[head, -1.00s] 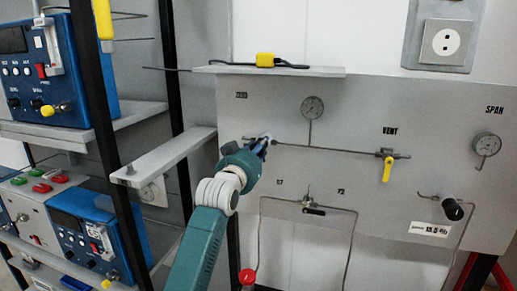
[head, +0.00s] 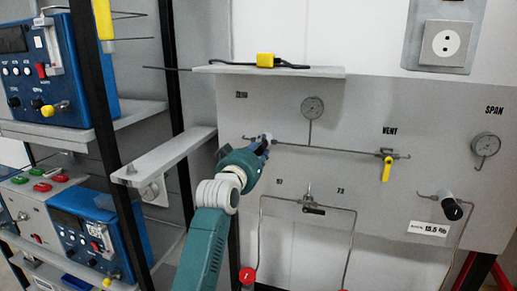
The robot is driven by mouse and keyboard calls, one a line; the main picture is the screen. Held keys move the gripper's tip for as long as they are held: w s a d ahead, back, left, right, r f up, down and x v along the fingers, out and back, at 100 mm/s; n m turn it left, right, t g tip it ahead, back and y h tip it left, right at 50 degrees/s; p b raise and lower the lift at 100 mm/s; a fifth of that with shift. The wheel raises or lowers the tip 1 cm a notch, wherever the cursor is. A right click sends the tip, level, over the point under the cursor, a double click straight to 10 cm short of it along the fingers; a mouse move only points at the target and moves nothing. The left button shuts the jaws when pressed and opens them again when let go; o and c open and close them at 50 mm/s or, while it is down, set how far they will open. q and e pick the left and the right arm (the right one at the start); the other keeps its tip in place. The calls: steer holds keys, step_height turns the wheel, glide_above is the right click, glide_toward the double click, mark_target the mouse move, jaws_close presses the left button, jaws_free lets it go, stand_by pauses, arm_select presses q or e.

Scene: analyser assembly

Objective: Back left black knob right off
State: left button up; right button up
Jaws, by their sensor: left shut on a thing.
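My left gripper (head: 263,145) is at the left end of the pipe on the grey panel (head: 360,110), below the "ZERO" label. It is shut on a knob there; the fingers hide most of it, and only a pale part (head: 267,137) shows. I cannot make out the knob's black part or its turn. Another black knob (head: 452,210) on a pale valve body sits at the panel's right, above a "15.5 %" label. My right gripper is not in view.
A yellow lever (head: 387,170) under "VENT", two gauges (head: 312,107) and a small valve (head: 309,206) are on the panel. A shelf (head: 270,70) juts out above. A rack with blue analysers (head: 65,70) and a bracket (head: 165,157) stands left of my arm.

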arm_select(q)
steer(key=shift+f, duration=0.25)
steer(key=o, duration=1.2)
steer(key=shift+r, duration=0.1)
steer(key=v, duration=1.2)
